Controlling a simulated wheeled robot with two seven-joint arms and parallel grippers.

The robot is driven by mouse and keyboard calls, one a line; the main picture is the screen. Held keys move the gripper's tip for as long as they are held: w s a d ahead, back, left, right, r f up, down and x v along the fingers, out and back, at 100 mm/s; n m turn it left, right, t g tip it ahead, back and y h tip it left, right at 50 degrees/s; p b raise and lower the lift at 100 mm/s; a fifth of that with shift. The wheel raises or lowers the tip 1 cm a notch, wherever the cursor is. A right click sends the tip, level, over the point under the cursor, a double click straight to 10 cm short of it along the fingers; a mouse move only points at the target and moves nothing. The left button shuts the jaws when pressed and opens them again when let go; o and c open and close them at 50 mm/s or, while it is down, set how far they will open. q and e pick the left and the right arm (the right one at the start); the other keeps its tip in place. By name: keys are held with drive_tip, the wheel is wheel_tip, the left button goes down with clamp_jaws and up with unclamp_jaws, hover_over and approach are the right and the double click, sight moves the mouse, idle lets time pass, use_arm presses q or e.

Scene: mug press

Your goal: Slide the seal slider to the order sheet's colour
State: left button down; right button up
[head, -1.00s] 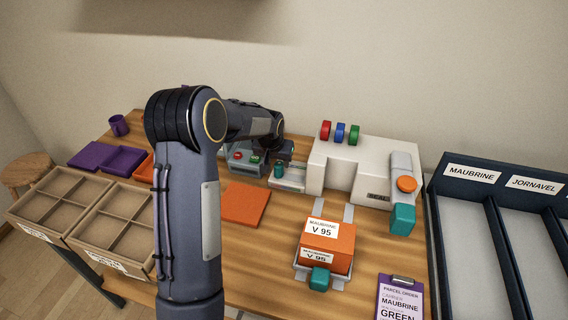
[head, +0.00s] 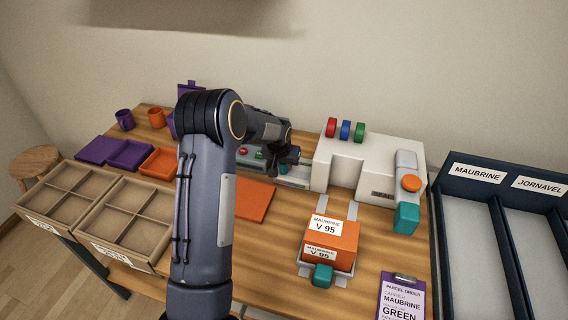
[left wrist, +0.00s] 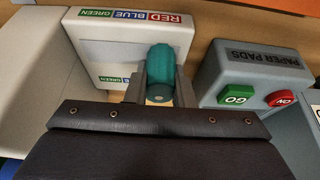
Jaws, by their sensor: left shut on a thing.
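The seal slider's teal knob (left wrist: 160,62) is between the fingers of my left gripper (left wrist: 160,88), which is shut on it. In the head view the knob (head: 283,168) is partly hidden by my left gripper (head: 291,162). A RED, BLUE, GREEN strip (left wrist: 136,19) lies beyond the knob in the wrist view. The knob stands toward its RED end; the exact setting is unclear. A second strip (left wrist: 110,79) is partly covered by the gripper. The order sheet (head: 401,298) on its purple clipboard reads MAUBRINE and GREEN. My right gripper is not in view.
The white press (head: 345,160) carries red, blue and green pieces on top. The paper pads unit (left wrist: 250,75) with GO and NO buttons is close beside the gripper. An orange box (head: 330,240) labelled V 95 sits in front of the press. Dark labelled bins (head: 497,195) stand at right.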

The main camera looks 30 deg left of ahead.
sight(295, 170)
use_arm(q)
drive_tip(key=shift+w+d+f+b, duration=0.1)
drive_tip(key=shift+w+d+b, duration=0.2)
drive_tip(key=shift+d, duration=0.4)
drive_tip(key=shift+w+d+b, duration=0.1)
drive_tip(key=shift+d+b, duration=0.25)
drive_tip(key=shift+d, duration=0.7)
drive_tip(key=shift+a, duration=0.1)
drive_tip(key=c, duration=1.2)
unclamp_jaws()
drive_tip(key=shift+c, duration=0.2)
drive_tip(key=v, duration=0.8)
drive_tip(key=shift+b, duration=0.45)
